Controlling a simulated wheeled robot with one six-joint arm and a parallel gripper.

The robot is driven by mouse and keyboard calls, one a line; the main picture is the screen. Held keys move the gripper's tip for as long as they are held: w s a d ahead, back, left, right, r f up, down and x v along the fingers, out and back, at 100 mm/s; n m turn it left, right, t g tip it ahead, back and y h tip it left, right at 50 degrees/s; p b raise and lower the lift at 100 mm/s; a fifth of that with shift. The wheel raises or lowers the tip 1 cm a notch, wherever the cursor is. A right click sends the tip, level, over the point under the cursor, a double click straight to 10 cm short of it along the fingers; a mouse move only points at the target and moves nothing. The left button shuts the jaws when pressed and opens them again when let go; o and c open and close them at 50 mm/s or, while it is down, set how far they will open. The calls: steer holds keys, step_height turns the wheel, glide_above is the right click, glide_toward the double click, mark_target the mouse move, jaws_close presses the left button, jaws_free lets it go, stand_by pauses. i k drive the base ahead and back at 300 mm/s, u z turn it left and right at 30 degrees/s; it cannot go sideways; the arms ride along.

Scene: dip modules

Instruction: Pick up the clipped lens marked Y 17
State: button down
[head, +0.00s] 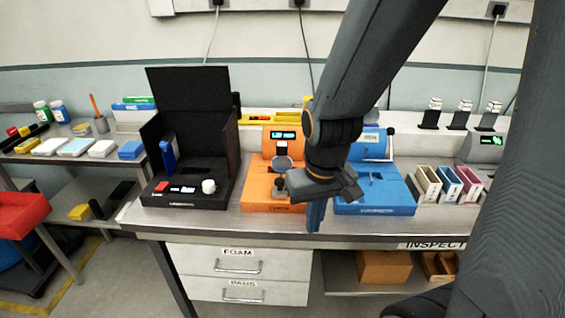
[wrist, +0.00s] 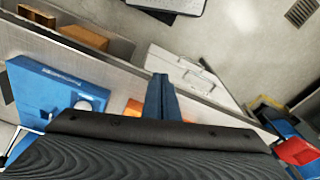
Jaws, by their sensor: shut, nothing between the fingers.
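I cannot make out any lens marked Y 17; no such marking is readable in either view. A small round grey piece (head: 282,162) stands over the orange machine (head: 262,200), and I cannot tell whether it is a lens. My gripper (head: 316,222) points down in front of the bench edge, between the orange machine and the blue machine (head: 375,203). Its blue fingers are shut together and empty, as the wrist view (wrist: 160,88) also shows. The blue machine (wrist: 45,95) is at the left of the wrist view. My arm hides part of the bench behind it.
A black hooded station (head: 185,192) stands left of the orange machine. Several coloured upright holders (head: 447,183) stand at the right. White drawers (head: 238,275) are below the bench. A side shelf with boxes and a red bin (head: 22,214) is at the far left.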

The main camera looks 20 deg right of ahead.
mark_target(281, 162)
steer(key=z, duration=0.05)
steer(key=k, duration=0.6)
steer(key=z, duration=0.65)
steer(key=i, duration=1.1)
steer(key=z, duration=0.05)
